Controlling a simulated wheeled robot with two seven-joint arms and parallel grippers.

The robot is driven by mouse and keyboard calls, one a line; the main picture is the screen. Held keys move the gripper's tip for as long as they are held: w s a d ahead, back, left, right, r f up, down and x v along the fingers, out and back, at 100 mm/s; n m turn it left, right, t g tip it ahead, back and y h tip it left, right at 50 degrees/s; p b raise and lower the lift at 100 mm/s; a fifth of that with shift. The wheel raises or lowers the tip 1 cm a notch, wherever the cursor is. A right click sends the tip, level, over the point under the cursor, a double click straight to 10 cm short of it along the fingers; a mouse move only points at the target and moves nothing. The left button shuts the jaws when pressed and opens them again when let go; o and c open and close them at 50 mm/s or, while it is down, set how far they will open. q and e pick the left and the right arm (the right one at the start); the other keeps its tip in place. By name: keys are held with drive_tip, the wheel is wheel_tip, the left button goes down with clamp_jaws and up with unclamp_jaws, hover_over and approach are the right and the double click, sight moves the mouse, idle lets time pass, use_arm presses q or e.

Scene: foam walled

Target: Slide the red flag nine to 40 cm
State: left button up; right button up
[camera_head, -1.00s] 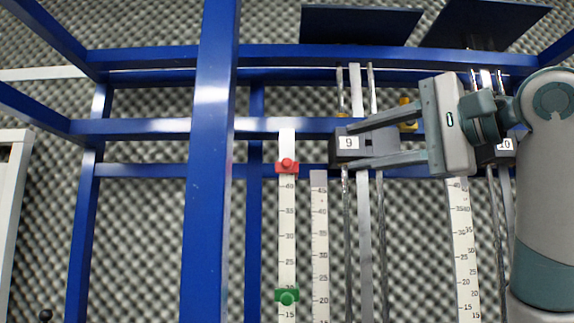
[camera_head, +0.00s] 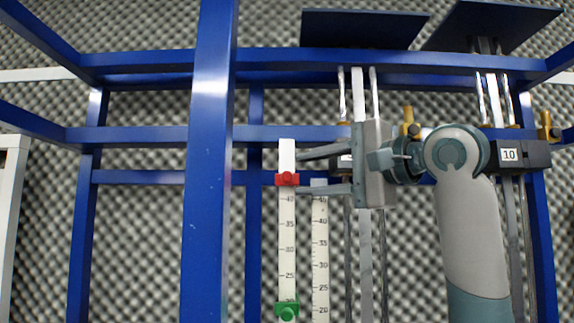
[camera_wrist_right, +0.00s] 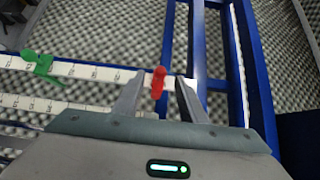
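The red flag (camera_head: 288,179) sits near the top of a white ruler (camera_head: 288,235), a little above the 40 mark. It also shows in the right wrist view (camera_wrist_right: 158,82). My right gripper (camera_head: 298,172) is open, with its fingers level with the flag, one above and one below it. In the right wrist view my right gripper (camera_wrist_right: 160,80) has one finger on each side of the flag, with gaps visible. The carriage labelled 9 (camera_head: 346,162) is mostly hidden behind my right gripper. My left gripper is not in view.
A green flag (camera_head: 287,311) sits lower on the same ruler, near 20. A second ruler (camera_head: 320,250) stands just right of it. A blue frame post (camera_head: 208,160) stands to the left. Carriage 10 (camera_head: 520,156) and yellow knobs (camera_head: 408,122) are to the right.

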sight(287, 183)
drive_tip(key=p+x, duration=0.2)
drive_tip(key=x, duration=0.4)
drive_tip(key=shift+p, duration=0.3)
drive_tip(key=shift+c, duration=0.7)
clamp_jaws()
drive_tip(key=shift+f, duration=0.15)
